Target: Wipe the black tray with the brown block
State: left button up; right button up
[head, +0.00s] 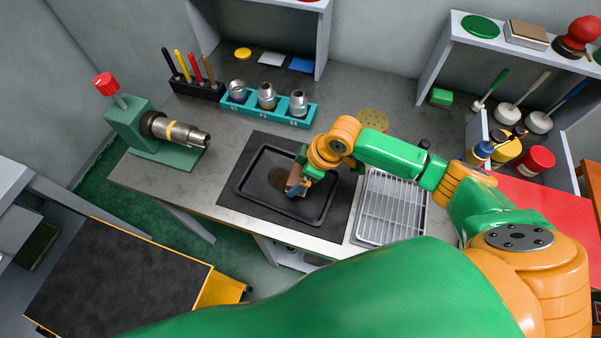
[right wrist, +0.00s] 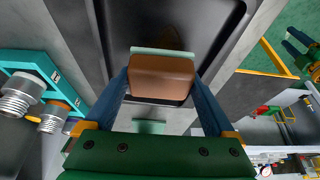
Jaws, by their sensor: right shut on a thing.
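The black tray (head: 318,213) lies on a dark mat on the grey workbench, in the middle of the head view. A brown stain (head: 279,181) shows on its floor. My right gripper (head: 298,187) is over the middle of the tray and shut on the brown block (right wrist: 161,77). In the right wrist view the block sits between the two blue fingers, with a pale green layer on its far side facing the tray. I cannot tell whether the block touches the tray floor. The tray also fills the top of the right wrist view (right wrist: 222,22).
A wire rack (head: 392,211) stands just right of the mat. A teal holder (head: 268,108) with metal fittings stands behind the tray. A green vise (head: 150,137) clamps a pipe at the left. Bare bench lies between vise and mat.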

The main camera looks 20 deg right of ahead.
aim_at(296, 174)
notch_tip(296, 174, up, 2)
jog(key=shift+p, duration=0.7)
jog(key=shift+d+r, duration=0.15)
jog(key=shift+r, duration=0.9)
jog(key=shift+s+r, duration=0.15)
jog(key=shift+s, duration=0.05)
pick_arm(q)
jog(key=shift+s+d+r, duration=0.1)
jog(key=shift+s+r, duration=0.7)
jog(key=shift+r, duration=0.3)
jog(key=shift+w, duration=0.1)
pick_arm(e)
jog(key=shift+w, duration=0.15)
